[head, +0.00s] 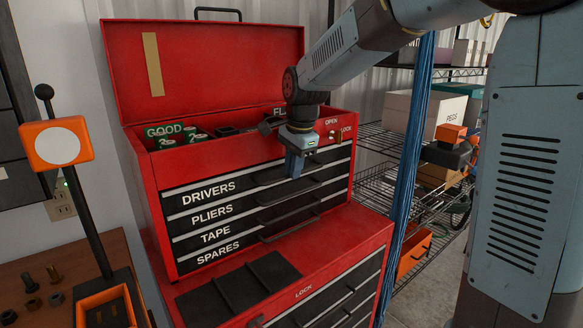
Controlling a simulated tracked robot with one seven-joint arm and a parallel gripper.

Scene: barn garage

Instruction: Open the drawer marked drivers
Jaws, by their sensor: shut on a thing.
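The drivers drawer (209,193) is the top one in a stack of black, labelled drawers in a red tool chest (156,225). Its front looks flush with the chest, with no visible gap. My gripper (294,172) points down in front of this drawer, right of its label, and is shut on the drawer's dark bar handle (268,178). The fingers hide the middle of the handle. Below are the pliers drawer (211,216), the tape drawer (215,236) and the spares drawer (217,255), all looking shut.
The chest's red lid (210,70) stands open at the back. A dark mat (240,287) lies on the lower red cabinet (350,235). Blue cables (412,170) hang at right, before wire shelves (385,135).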

